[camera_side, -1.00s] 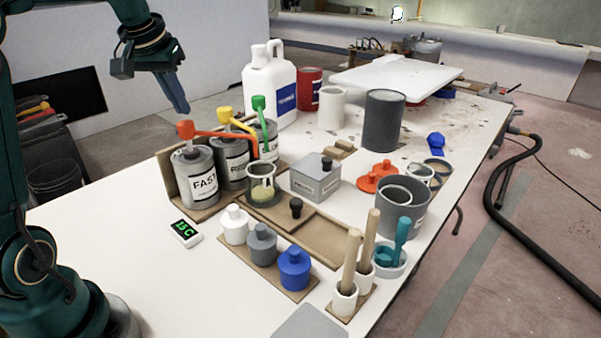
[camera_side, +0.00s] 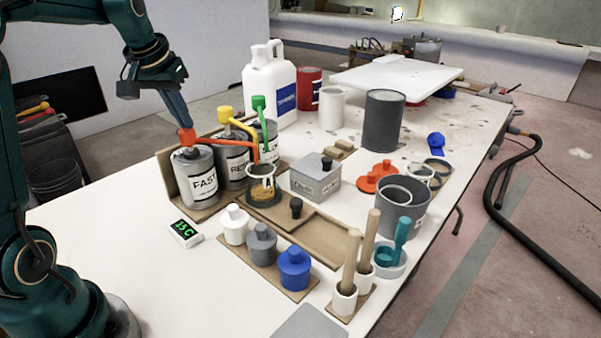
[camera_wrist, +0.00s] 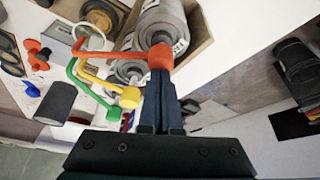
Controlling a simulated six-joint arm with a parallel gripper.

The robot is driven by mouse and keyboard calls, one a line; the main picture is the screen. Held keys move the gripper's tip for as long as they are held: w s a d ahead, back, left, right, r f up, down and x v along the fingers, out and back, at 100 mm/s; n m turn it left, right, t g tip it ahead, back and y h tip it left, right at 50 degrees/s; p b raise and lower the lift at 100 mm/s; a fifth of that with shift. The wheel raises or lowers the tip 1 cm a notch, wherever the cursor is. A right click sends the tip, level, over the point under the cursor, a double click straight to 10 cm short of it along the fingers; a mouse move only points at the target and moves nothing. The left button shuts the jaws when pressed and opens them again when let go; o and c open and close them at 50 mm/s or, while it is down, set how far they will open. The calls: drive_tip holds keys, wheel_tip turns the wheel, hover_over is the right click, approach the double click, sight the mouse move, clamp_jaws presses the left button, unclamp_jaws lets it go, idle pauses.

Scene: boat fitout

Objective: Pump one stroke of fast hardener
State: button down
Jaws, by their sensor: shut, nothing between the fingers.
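The FAST can (camera_side: 200,184) is a grey can at the left end of the wooden holder, with an orange-red pump head (camera_side: 187,136) and spout. My gripper (camera_side: 186,124) is shut and empty, pointing down, with its fingertips on or just at the top of that pump head. In the wrist view the shut fingertips (camera_wrist: 161,76) meet the orange-red head (camera_wrist: 160,56). The clear cup (camera_side: 262,178) stands under the spouts with amber-brown contents. The can with the yellow pump (camera_side: 226,113) and the can with the green pump (camera_side: 259,104) stand alongside.
A small display reading 15 C (camera_side: 186,233) lies in front of the FAST can. White, grey and blue bottles (camera_side: 294,270) stand on a board nearby. A grey box (camera_side: 316,178) sits right of the cup. A white jug (camera_side: 268,88) stands behind.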

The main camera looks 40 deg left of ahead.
drive_tip(key=shift+f, duration=0.5)
drive_tip(key=shift+r, duration=2)
drive_tip(key=shift+r, duration=0.1)
drive_tip(key=shift+r, duration=1.4)
